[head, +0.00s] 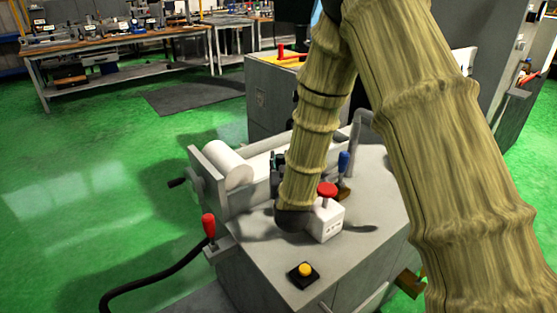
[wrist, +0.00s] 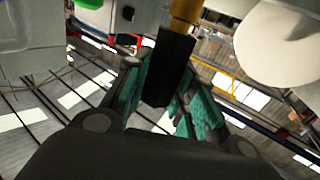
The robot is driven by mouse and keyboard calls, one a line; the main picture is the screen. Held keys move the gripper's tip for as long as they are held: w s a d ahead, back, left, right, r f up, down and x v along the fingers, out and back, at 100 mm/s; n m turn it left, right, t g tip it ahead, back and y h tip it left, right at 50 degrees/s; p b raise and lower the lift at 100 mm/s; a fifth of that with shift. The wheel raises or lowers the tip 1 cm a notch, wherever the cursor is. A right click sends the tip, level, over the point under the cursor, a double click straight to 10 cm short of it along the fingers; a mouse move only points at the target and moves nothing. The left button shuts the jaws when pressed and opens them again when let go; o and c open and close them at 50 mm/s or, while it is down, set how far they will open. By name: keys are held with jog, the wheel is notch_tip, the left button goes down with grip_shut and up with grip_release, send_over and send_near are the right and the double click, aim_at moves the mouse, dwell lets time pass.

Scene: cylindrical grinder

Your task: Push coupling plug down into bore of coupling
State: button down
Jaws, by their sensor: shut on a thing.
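In the wrist view my gripper (wrist: 168,104) has its green-padded fingers on either side of a dark, straight-sided piece, which looks like the coupling plug (wrist: 172,62). A yellow-orange part adjoins its upper end. The gripper is shut on this piece. In the head view my gripper (head: 277,165) is small and dark, just left of my forearm's lower end, above the grey machine top. The plug cannot be made out there. I cannot identify the coupling or its bore in either view, so I cannot tell whether the plug is in it.
A white cylinder (head: 228,167) lies to the left. A red-handled lever (head: 209,225) and yellow button (head: 305,269) are nearer. Green floor is open at left.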

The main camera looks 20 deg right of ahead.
jog(key=shift+s+f, duration=0.15)
jog(key=shift+f, duration=0.15)
jog(key=shift+f+b, duration=1.9)
jog(key=shift+f, duration=0.7)
jog(key=shift+f+b, duration=1.5)
jog(key=shift+f, duration=0.85)
jog(key=c, duration=1.1)
grip_release()
jog(key=shift+s, duration=0.1)
jog(key=shift+s+a, duration=0.25)
jog(key=shift+s, duration=0.95)
jog(key=shift+s+a, duration=0.2)
jog(key=shift+s, duration=1.05)
jog(key=shift+s+a, duration=0.25)
jog(key=shift+s, duration=0.95)
